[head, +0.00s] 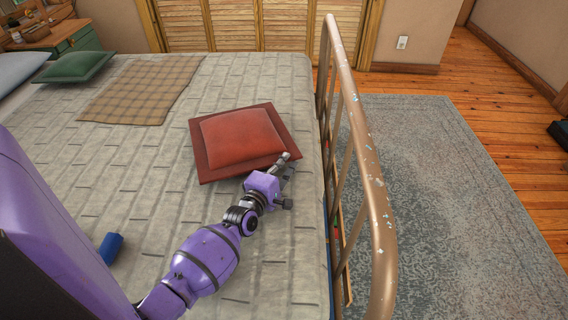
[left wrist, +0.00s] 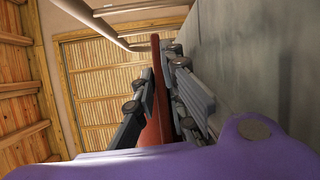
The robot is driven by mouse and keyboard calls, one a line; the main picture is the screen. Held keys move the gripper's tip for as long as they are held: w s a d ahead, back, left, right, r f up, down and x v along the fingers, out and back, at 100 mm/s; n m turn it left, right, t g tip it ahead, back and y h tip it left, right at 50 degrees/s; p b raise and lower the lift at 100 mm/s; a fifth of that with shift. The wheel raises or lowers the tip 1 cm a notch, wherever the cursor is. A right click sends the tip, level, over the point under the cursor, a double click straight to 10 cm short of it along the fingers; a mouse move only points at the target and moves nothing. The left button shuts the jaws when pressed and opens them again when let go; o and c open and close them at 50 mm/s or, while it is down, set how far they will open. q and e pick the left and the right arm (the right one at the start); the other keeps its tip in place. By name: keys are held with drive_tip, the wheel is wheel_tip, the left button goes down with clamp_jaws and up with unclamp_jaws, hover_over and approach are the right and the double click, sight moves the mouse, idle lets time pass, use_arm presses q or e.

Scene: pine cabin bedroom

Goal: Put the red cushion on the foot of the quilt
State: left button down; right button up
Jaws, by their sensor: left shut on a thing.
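The red cushion (head: 240,138) has a darker red flat border and lies flat, on or just above the grey-beige quilt (head: 130,190), near the foot rail. My left gripper (head: 286,167) is shut on the cushion's near right edge. In the left wrist view the cushion (left wrist: 155,115) shows as a thin red strip between the two dark fingers (left wrist: 160,75), with the grey quilt (left wrist: 250,60) beside it. I cannot tell whether the cushion's underside touches the quilt. My right gripper is not in view.
The metal foot rail (head: 362,150) rises close to the right of my gripper, with a grey-blue rug (head: 450,200) beyond. A checked blanket (head: 140,90) and a green pillow (head: 75,66) lie farther up the bed. A small blue cylinder (head: 110,248) shows at lower left.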

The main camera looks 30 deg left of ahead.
use_arm(q)
drive_tip(key=shift+r, duration=0.15)
drive_tip(key=c, duration=2.2)
unclamp_jaws()
drive_tip(key=shift+f, duration=0.25)
drive_tip(key=o, duration=0.4)
drive_tip(key=shift+r, duration=0.1)
drive_tip(key=shift+r, duration=0.2)
drive_tip(key=s, duration=0.4)
drive_tip(key=s+d, duration=0.1)
drive_tip(key=s, duration=0.3)
drive_tip(key=s+p, duration=0.1)
drive_tip(key=s, duration=0.3)
drive_tip(key=shift+d+r, duration=0.2)
drive_tip(key=shift+r, duration=0.05)
